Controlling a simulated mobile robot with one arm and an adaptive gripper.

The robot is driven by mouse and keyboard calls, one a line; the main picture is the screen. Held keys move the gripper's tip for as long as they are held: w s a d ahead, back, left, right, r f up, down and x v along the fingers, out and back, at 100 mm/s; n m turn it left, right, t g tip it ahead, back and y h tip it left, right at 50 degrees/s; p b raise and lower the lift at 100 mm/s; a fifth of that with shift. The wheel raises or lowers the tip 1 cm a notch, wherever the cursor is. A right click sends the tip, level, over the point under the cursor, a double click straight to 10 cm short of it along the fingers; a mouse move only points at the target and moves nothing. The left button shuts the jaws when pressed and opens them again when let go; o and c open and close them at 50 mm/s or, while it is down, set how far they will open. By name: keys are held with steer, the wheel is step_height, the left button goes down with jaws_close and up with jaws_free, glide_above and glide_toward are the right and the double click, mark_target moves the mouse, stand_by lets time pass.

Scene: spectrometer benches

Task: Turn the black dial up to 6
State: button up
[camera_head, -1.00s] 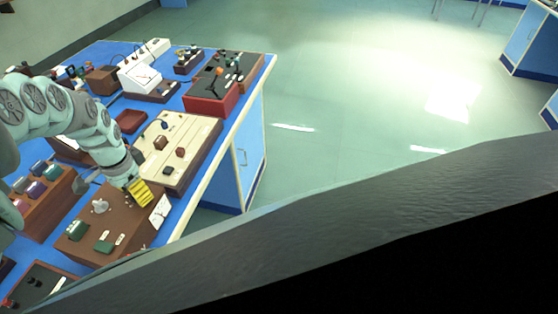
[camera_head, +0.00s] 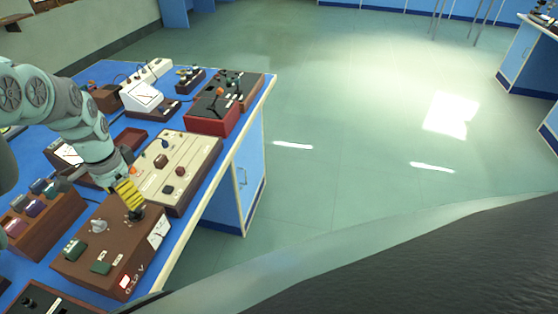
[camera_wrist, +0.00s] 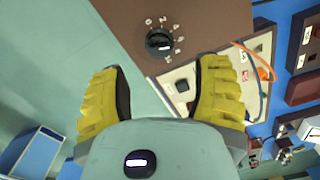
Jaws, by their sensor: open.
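The black dial (camera_wrist: 158,42) shows in the wrist view on a brown panel, with white marks around part of it. The marks are too small to read surely. My gripper (camera_wrist: 163,95) is open, its two yellow fingers apart, with the dial beyond and between them and not touched. In the head view my gripper (camera_head: 131,200) is over the far right part of the brown box (camera_head: 95,250). A dark part, likely the dial (camera_head: 137,213), shows just below the fingers, partly hidden by them.
The brown box also carries a grey knob (camera_head: 98,226) and green blocks (camera_head: 100,267). A cream panel box (camera_head: 200,150) stands just behind it. A row of coloured blocks in a brown rack (camera_head: 48,225) is at the left. Open floor lies right of the blue bench.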

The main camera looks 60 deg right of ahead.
steer(key=shift+a+r, duration=0.1)
steer(key=shift+r, duration=0.45)
